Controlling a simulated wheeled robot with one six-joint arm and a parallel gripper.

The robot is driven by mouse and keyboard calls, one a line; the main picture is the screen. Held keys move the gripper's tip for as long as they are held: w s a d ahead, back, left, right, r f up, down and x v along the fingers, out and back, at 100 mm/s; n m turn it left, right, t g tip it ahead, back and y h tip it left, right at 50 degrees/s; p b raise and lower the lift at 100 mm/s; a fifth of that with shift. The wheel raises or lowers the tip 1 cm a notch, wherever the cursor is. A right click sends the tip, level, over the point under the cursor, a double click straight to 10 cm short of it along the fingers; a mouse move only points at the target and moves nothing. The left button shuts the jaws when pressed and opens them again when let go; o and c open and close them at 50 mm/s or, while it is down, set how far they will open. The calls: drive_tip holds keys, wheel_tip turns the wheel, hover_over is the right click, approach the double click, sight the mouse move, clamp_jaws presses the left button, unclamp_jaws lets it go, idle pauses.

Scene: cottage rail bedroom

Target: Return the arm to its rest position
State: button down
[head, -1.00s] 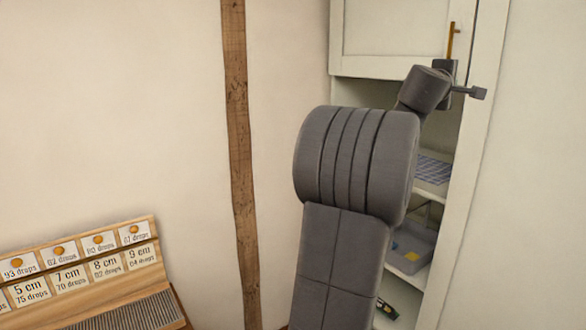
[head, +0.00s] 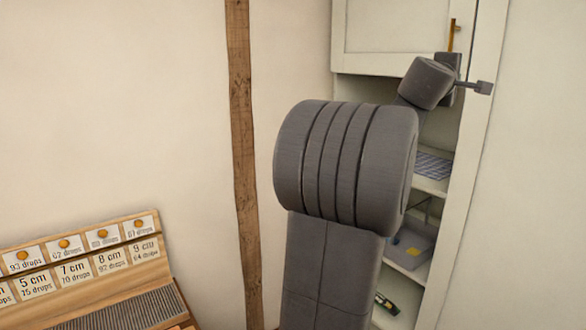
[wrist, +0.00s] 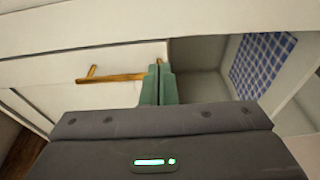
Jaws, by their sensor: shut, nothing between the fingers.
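My arm rises in the middle of the head view, with its wrist end in front of a cream wall cupboard (head: 395,35). The fingers of my gripper are hidden there behind the wrist. In the wrist view, the two green fingers of my gripper (wrist: 160,88) are together and hold nothing. A brass handle (wrist: 105,75) on a cupboard door lies just beyond the fingertips, and one end passes behind them. I cannot tell whether they touch. The same handle (head: 452,36) shows above my wrist in the head view.
Open shelves below the door hold a blue checked cloth (head: 434,165), a grey bin (head: 411,246) and a small dark green item (head: 387,303). A wooden rack with number cards (head: 110,262) stands at lower left. A timber post (head: 243,160) runs up the wall.

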drive_tip(key=s, duration=0.8)
drive_tip(key=w+d+p, duration=0.1)
drive_tip(key=w+d, duration=0.2)
drive_tip(key=w, duration=1.1)
drive_tip(key=s+a+b, duration=0.1)
drive_tip(key=s+a, duration=0.2)
drive_tip(key=a, duration=0.6)
drive_tip(key=s+a+b, duration=0.2)
drive_tip(key=s+a, duration=0.2)
drive_tip(key=a, duration=0.5)
drive_tip(key=w+a+p, duration=0.1)
drive_tip(key=a+p, duration=0.2)
drive_tip(key=a, duration=1.9)
drive_tip(key=shift+w+a+p, duration=0.3)
drive_tip(key=shift+a+p, duration=0.05)
drive_tip(key=shift+s+d+f, duration=0.1)
drive_tip(key=shift+f, duration=0.05)
